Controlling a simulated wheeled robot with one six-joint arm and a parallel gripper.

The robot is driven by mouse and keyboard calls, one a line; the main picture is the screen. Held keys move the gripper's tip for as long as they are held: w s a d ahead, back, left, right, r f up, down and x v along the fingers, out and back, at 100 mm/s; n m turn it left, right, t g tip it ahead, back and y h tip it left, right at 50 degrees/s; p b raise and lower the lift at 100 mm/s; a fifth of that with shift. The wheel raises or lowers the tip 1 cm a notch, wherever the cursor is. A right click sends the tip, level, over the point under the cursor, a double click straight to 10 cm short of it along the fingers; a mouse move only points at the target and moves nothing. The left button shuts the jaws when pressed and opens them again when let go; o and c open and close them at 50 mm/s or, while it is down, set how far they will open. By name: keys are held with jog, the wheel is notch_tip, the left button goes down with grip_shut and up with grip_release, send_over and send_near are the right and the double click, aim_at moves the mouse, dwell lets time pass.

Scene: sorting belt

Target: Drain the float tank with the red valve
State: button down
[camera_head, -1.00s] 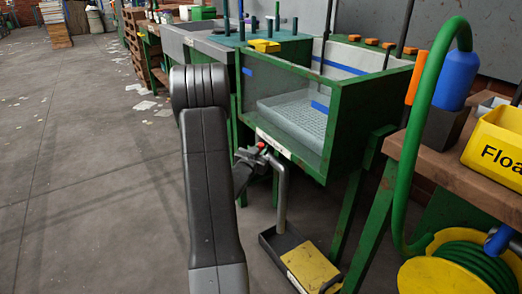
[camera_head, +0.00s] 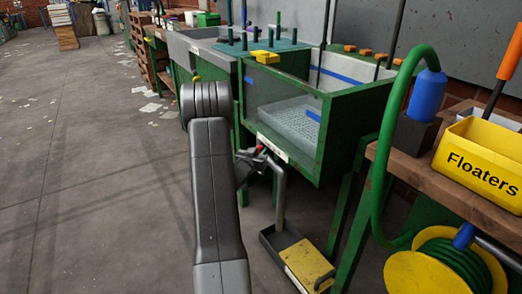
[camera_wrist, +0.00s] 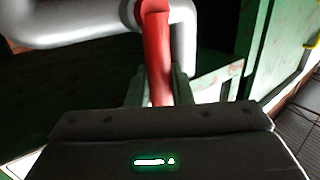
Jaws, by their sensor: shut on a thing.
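The float tank (camera_head: 335,128) is a green-framed, clear-fronted tank with a pale perforated tray inside. The red valve lever shows close up in the wrist view (camera_wrist: 157,55), on a grey pipe (camera_wrist: 70,22). My gripper (camera_wrist: 160,98) is shut on the lever, which runs down between its fingers. In the head view the gripper (camera_head: 258,160) is small beside the tank's lower front edge, partly hidden by my arm, and only a bit of red shows there. The drain pipe (camera_head: 280,200) bends downward below the tank. The water level is unclear.
A dark floor tray (camera_head: 269,243) with a yellow pad (camera_head: 306,265) lies under the pipe. A yellow "Floaters" bin (camera_head: 482,160), a blue nozzle (camera_head: 427,95) and a green hose reel (camera_head: 450,268) are at right. The floor at left is open.

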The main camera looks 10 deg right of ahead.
jog(key=c, duration=1.3)
grip_release()
jog(key=p+v, duration=0.3)
jog(key=v, duration=1)
jog(key=shift+s+a+r, duration=0.15)
jog(key=shift+s+a, duration=0.1)
jog(key=shift+a, duration=0.05)
jog(key=b+x, duration=0.1)
jog(key=x, duration=0.3)
jog(key=b+x, duration=0.1)
jog(key=x, duration=0.4)
jog(key=b+x, duration=0.1)
jog(key=x, duration=0.4)
jog(key=shift+f+b, duration=0.25)
jog(key=shift+b, duration=0.05)
jog(key=shift+s+r, duration=0.1)
jog(key=shift+s, duration=0.1)
